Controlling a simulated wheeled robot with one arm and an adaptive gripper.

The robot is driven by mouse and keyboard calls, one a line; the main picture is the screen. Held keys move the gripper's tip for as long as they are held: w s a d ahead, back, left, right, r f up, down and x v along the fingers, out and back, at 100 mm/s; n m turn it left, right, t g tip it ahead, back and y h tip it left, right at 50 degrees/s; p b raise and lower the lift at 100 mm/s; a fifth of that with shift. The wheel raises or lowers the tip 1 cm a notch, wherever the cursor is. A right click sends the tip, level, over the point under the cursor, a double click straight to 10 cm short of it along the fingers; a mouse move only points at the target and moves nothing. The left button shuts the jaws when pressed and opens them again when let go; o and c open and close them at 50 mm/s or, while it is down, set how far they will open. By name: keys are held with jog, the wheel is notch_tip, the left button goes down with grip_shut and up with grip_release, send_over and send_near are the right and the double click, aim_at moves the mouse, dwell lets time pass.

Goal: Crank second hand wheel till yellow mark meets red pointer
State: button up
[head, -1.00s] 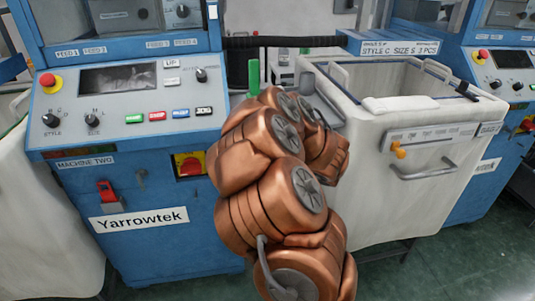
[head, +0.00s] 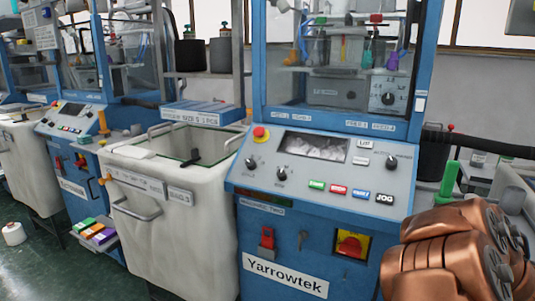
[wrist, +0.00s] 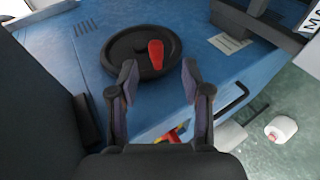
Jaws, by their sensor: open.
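In the wrist view a black round hand wheel (wrist: 118,50) is mounted on a blue machine panel. A red crank handle (wrist: 155,54) stands out from it, right of its hub. My gripper (wrist: 158,76) is open and empty, its two dark fingers spread just on the near side of the handle. I cannot tell the distance between them. No yellow mark or red pointer can be made out on the wheel. The head view shows the blue machine labelled Machine Two (head: 320,190), but neither the wheel nor my gripper.
Left of the machine stands a white fabric bin (head: 185,235). A red-and-yellow switch (head: 350,245) sits on the machine's front. My copper arm fills the lower right of the head view. In the wrist view a white cone (wrist: 281,128) lies on the green floor at right.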

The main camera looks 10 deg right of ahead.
jog(key=s+a+m+g+y, duration=0.1)
jog(key=s+a+m+g, duration=0.35)
jog(key=s+a, duration=0.6)
jog(key=s+a+m+g+y, duration=0.25)
jog(key=s+a+g, duration=0.3)
jog(key=a, duration=0.95)
jog(key=s+a+m+g+y, duration=0.1)
jog(key=s+a+m+g, duration=0.35)
jog(key=s+a, duration=0.6)
jog(key=a+r+p, duration=0.1)
jog(key=r+p, duration=0.9)
jog(key=r, duration=0.1)
jog(key=a+r+t+p, duration=0.1)
jog(key=a+r+p, duration=0.1)
jog(key=r+p, duration=0.7)
jog(key=v, duration=0.2)
jog(key=shift+w+a+r+p, duration=0.2)
jog(key=shift+a+r+p, duration=0.1)
jog(key=shift+p, duration=0.1)
jog(key=shift+d+t, duration=0.1)
jog(key=shift+t, duration=0.15)
